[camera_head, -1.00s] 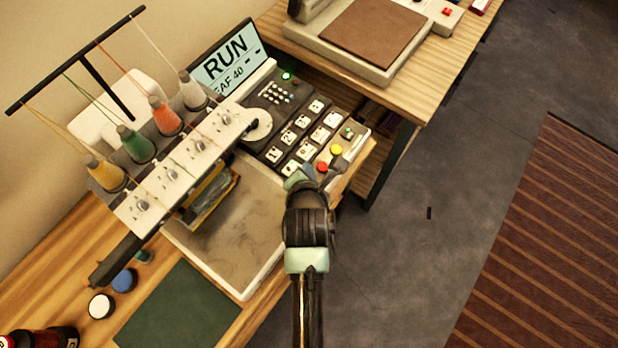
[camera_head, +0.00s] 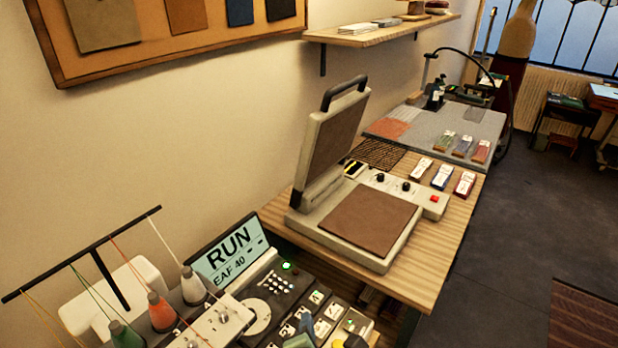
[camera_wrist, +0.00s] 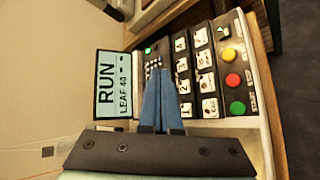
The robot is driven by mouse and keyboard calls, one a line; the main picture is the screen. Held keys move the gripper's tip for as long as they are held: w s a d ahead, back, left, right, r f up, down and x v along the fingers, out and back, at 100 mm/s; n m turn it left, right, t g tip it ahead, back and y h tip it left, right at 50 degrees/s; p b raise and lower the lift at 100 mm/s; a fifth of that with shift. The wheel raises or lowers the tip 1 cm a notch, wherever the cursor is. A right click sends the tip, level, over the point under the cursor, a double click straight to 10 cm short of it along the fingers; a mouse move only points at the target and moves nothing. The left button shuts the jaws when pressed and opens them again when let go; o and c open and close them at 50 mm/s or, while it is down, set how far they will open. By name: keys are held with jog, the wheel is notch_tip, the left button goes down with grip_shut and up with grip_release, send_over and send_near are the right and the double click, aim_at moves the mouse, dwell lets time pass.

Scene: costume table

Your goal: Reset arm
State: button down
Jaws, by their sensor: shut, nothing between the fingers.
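My gripper (camera_wrist: 162,82) is shut and empty in the wrist view, its two blue fingers side by side. It points over the embroidery machine's control panel (camera_wrist: 190,75), which has numbered keys and green, red and yellow round buttons. I cannot tell whether the fingertips touch the panel. In the head view only a small part of my arm's end shows at the bottom edge; the rest is out of frame. The machine's screen (camera_head: 229,250) reads RUN and LEAF 40, and a green light (camera_head: 287,267) glows beside it.
Thread cones (camera_head: 161,310) stand on the machine at lower left. An open heat press (camera_head: 372,218) sits on the wooden table behind the panel. A wall shelf (camera_head: 380,32) hangs above. A grey mat (camera_head: 478,122) lies farther back. Open floor (camera_head: 520,200) is at right.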

jog(key=w+r+m+t, duration=0.2)
jog(key=r+m+t, duration=0.3)
jog(key=r, duration=1.2)
jog(key=w+r+m+t, duration=0.1)
jog(key=r+m+t, duration=0.2)
jog(key=r+m, duration=0.85)
jog(key=s+r+m+t, duration=0.2)
jog(key=s+r, duration=0.2)
jog(key=r, duration=0.5)
jog(key=s+r+m+t, duration=0.2)
jog(key=s+r, duration=0.3)
jog(key=r, duration=0.5)
jog(key=s+r+m+t, duration=0.2)
jog(key=s+r, duration=0.3)
jog(key=r, duration=0.4)
jog(key=shift+s+d+r+m+t, duration=0.15)
jog(key=shift+r+m+t, duration=0.15)
jog(key=shift+t, duration=0.6)
jog(key=shift+f, duration=0.1)
dwell(1.3)
